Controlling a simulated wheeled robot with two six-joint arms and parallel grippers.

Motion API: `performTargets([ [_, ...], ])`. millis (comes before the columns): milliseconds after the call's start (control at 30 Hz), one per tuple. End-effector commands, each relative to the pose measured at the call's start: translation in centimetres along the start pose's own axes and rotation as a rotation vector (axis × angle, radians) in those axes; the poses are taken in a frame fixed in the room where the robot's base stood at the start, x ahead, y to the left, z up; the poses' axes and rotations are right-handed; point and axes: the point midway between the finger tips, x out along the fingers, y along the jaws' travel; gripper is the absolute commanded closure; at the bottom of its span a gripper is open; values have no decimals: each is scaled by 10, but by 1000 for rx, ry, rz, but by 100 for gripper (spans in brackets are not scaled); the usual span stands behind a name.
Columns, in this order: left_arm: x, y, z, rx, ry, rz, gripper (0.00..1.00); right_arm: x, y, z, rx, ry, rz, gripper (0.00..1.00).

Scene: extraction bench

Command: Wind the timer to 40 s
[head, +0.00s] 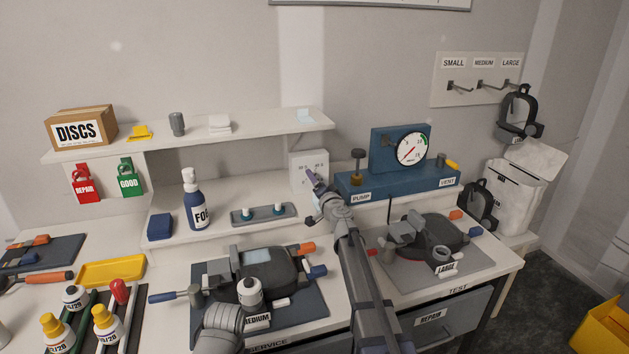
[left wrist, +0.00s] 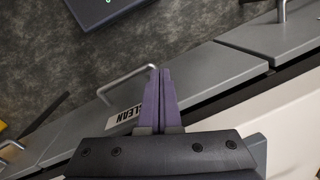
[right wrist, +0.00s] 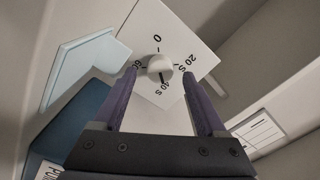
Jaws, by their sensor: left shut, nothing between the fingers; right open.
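The timer (head: 308,158) is a white box at the back wall, below the right end of the shelf. In the right wrist view its white dial (right wrist: 182,40) carries marks 0, 20 S, 40 S and 60. My right gripper (right wrist: 159,71) is open, one finger on each side of the knob; contact cannot be told. It also shows at the timer in the head view (head: 311,178). My left gripper (left wrist: 160,71) is shut and empty in front of a grey drawer marked CLEAN.
The blue pump unit (head: 345,182) with a gauge stands right of the timer. A shelf (head: 260,132) runs above, with a pale blue item (right wrist: 85,60) near my right gripper.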

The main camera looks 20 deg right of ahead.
Motion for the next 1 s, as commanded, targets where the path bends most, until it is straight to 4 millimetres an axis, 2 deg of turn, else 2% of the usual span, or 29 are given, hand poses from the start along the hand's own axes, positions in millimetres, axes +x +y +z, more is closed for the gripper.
performTargets([
  [33,0,0,0,0,0,0,100,11,0,0,0,0,0,26],
  [100,0,0,0,0,0,0,100,16,0,0,0,0,0,26],
  [400,0,0,0,0,0,0,100,18,0,0,0,0,0,26],
  [1000,0,0,0,0,0,0,100,18,0,0,0,0,0,93],
])
